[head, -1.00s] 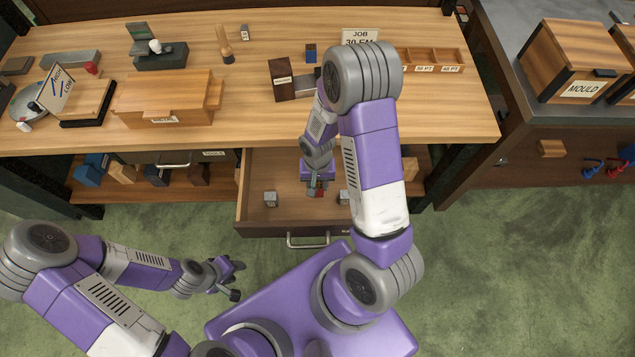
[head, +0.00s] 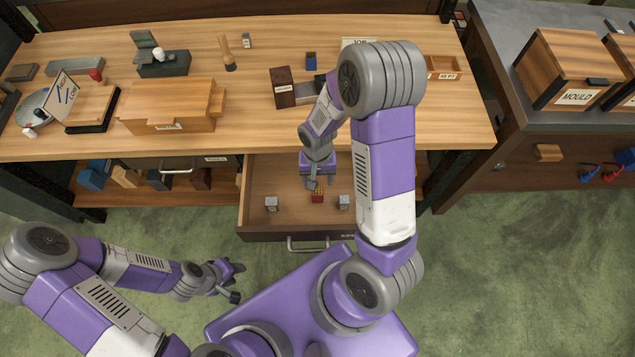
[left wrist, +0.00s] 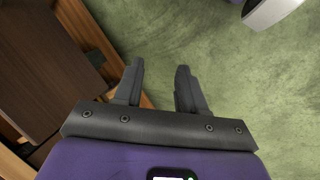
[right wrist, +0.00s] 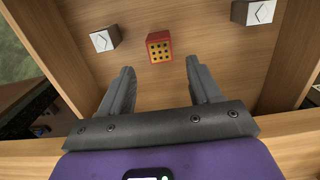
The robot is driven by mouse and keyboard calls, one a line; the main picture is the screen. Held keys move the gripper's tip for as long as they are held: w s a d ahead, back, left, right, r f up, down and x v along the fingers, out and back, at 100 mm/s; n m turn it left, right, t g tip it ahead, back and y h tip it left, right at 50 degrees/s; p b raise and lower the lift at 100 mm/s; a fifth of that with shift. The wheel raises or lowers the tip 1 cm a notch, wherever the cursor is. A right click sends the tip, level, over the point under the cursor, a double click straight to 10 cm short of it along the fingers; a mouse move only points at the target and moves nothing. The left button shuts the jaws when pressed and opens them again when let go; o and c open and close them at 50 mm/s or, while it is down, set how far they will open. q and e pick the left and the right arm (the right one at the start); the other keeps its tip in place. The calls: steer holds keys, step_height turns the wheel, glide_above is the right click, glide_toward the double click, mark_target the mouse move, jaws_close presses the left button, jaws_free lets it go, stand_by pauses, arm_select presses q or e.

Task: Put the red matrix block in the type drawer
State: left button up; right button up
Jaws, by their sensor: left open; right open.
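The red matrix block (head: 318,195) lies on the floor of the open type drawer (head: 285,236), between two grey blocks. In the right wrist view the red block (right wrist: 159,46) shows a yellow face with dark dots, just beyond the fingertips. My right gripper (head: 315,183) is inside the drawer, open and empty, apart from the red block; its spread fingers (right wrist: 160,80) show in the right wrist view. My left gripper (head: 238,281) is open and empty, low in front of the bench and left of the drawer; its fingers also show in the left wrist view (left wrist: 159,75).
Grey blocks marked with a diamond stand left (head: 271,204) and right (head: 344,202) of the red block. The bench top (head: 250,115) holds a dark box (head: 283,88) and a wooden metal bin (head: 170,105). The drawer's front wall and handle (head: 307,244) stick out towards me.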

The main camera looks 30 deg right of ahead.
arm_select(q)
steer(key=shift+r+p, duration=0.7)
steer(key=shift+r, duration=0.25)
arm_select(e)
steer(key=r, duration=0.5)
steer(key=shift+w+d+r, duration=0.1)
steer(key=shift+w+r, duration=0.1)
